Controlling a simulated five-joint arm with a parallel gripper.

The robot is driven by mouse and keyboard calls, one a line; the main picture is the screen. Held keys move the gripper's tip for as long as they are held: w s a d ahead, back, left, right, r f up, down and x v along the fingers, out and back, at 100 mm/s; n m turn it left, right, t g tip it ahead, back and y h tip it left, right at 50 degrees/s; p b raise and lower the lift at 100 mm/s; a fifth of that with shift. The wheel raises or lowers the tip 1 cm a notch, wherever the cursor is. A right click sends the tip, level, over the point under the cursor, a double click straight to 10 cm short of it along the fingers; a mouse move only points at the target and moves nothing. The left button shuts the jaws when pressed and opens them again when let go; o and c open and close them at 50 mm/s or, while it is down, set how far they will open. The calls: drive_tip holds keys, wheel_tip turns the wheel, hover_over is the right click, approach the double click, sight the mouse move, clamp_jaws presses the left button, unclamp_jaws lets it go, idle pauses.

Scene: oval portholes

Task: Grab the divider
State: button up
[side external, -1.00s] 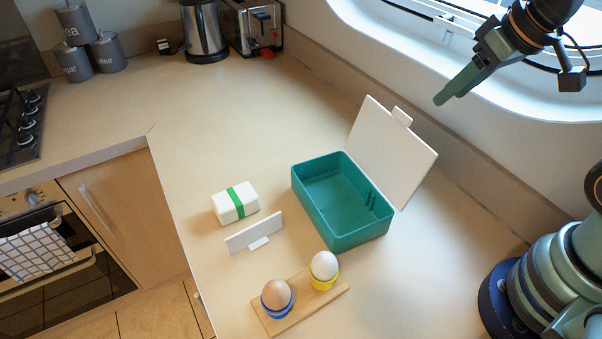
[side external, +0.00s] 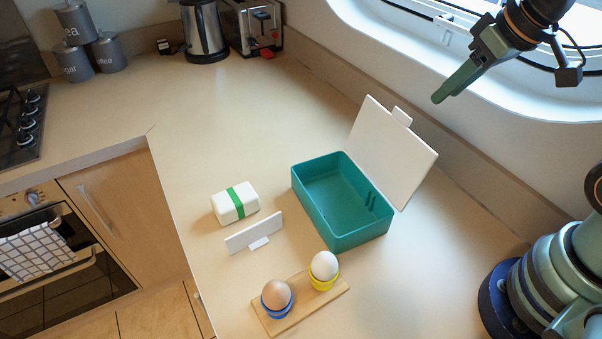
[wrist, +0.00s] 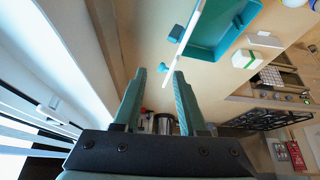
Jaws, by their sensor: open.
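The divider (side external: 253,233) is a thin white panel standing on its long edge on the counter, with a small white tab at its base. It stands between the white box with a green band (side external: 235,203) and the egg board. The teal lunch box (side external: 341,240) is to its right, empty, with its white lid (side external: 391,152) tilted up at the back. In the wrist view the divider (wrist: 264,40) is a small white piece past the teal box (wrist: 226,47). My gripper (side external: 440,98) is high above the counter's back right, far from the divider; its fingers (wrist: 160,75) are apart and empty.
A wooden board (side external: 299,307) holds a brown egg (side external: 277,294) in a blue ring and a white egg (side external: 324,265) in a yellow ring. A kettle (side external: 204,30), toaster (side external: 252,25) and canisters stand at the back. The wall and porthole are close to my gripper.

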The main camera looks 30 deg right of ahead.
drive_tip(key=w+a+n+g, duration=0.2)
drive_tip(key=w+a+n, duration=0.35)
drive_tip(key=a, duration=0.25)
drive_tip(key=n+g, duration=0.4)
drive_tip(key=n, duration=0.9)
hover_over(254, 225)
wheel_tip(254, 225, down, 12)
drive_tip(key=f, duration=0.6)
drive_tip(key=shift+s+d+f, duration=0.1)
drive_tip(key=shift+s+f, duration=0.15)
drive_tip(key=shift+f, duration=0.05)
drive_tip(key=shift+w+f, duration=0.15)
drive_tip(key=shift+f, duration=1.35)
drive_tip(key=shift+w+f, duration=0.15)
drive_tip(key=shift+f, duration=1.3)
drive_tip(key=shift+f, duration=0.2)
clamp_jaws()
